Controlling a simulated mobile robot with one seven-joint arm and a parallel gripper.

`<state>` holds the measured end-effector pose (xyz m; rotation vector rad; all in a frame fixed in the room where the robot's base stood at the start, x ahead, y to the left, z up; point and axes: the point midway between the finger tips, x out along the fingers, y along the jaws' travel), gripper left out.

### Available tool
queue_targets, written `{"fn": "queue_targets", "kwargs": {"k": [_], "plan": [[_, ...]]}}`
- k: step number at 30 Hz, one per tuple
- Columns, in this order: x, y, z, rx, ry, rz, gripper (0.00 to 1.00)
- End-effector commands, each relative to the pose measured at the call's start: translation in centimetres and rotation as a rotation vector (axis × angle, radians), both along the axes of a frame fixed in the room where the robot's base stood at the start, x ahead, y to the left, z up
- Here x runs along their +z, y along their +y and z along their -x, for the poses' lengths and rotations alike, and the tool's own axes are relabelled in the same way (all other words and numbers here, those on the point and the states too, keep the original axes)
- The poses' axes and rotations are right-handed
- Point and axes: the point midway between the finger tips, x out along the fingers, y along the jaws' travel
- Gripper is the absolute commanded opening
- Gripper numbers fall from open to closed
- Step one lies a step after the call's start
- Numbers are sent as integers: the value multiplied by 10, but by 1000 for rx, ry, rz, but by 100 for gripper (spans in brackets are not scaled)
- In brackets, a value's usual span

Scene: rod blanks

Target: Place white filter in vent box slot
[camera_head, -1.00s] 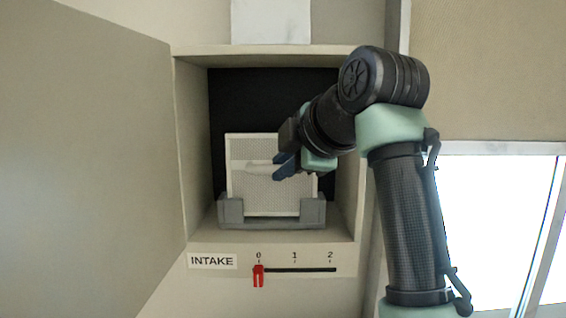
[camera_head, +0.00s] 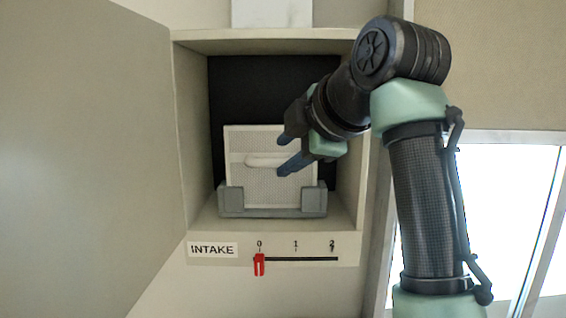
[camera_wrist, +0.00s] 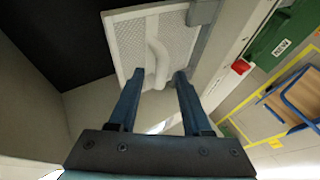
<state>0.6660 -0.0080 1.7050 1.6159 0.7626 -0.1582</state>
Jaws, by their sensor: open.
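The white filter (camera_head: 245,190) stands upright in the grey slot holder (camera_head: 272,212) inside the open vent box (camera_head: 184,130). Its perforated face and raised handle (camera_head: 264,161) point outward. In the wrist view the filter (camera_wrist: 128,42) and its handle (camera_wrist: 159,62) show ahead of the fingers, with part of the grey holder (camera_wrist: 208,30) beside it. My gripper (camera_head: 283,155) is open and empty in front of the filter's right half. In the wrist view its two blue fingertips (camera_wrist: 158,72) are on either side of the handle's end. Whether they touch it is unclear.
A red slider (camera_head: 259,264) is at 0 on the INTAKE scale below the box. The open door (camera_head: 80,150) fills the left side. The wrist view also shows a green bin (camera_wrist: 280,38) and a blue item (camera_wrist: 300,95) in a yellow-marked area.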

Motion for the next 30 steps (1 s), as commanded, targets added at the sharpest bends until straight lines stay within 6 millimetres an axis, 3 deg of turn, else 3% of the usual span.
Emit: {"fn": "queue_targets", "kwargs": {"k": [12,17,20,26,30], "plan": [[40,-32,64,-2,-4,1,49],[48,-36,74,-2,-4,-5,49],[46,-33,69,-33,-26,-52,49],[37,-8,42,-202,-185,-385,49],[38,6,48,-304,-342,-721,49]]}}
